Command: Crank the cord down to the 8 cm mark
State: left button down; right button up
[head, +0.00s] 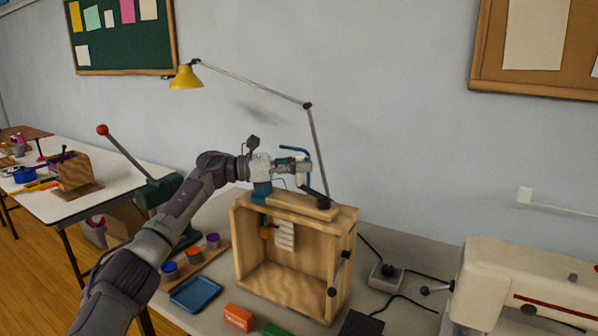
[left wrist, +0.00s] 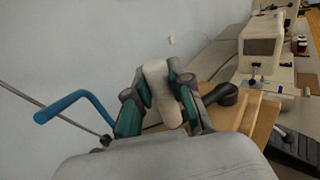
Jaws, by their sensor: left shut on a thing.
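A wooden box (head: 345,225) with an open front stands on the table. On its top is a crank with a dark arm (head: 318,197) and a pale upright grip (left wrist: 157,82). My left gripper (head: 301,170) is above the box top, and in the left wrist view its green-padded fingers (left wrist: 165,98) are closed around the pale grip. Inside the box hangs a white marked scale (head: 285,236), with a small red and yellow piece (head: 267,231) beside it. The cord and the mark numbers are too small to read. My right gripper is not in view.
A second dark lever (head: 341,268) is on the box's right side. A blue bent rod (head: 294,149) is near my gripper. A yellow lamp (head: 186,77) arches behind. Paint cups (head: 191,254) and a blue tray (head: 196,294) lie left, a sewing machine (head: 520,285) right.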

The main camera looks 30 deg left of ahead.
pick_arm(q)
jog(key=shift+w+d, duration=0.3)
jog(key=shift+w, duration=0.5)
jog(key=c, duration=1)
grip_release()
jog(key=v, duration=1.2)
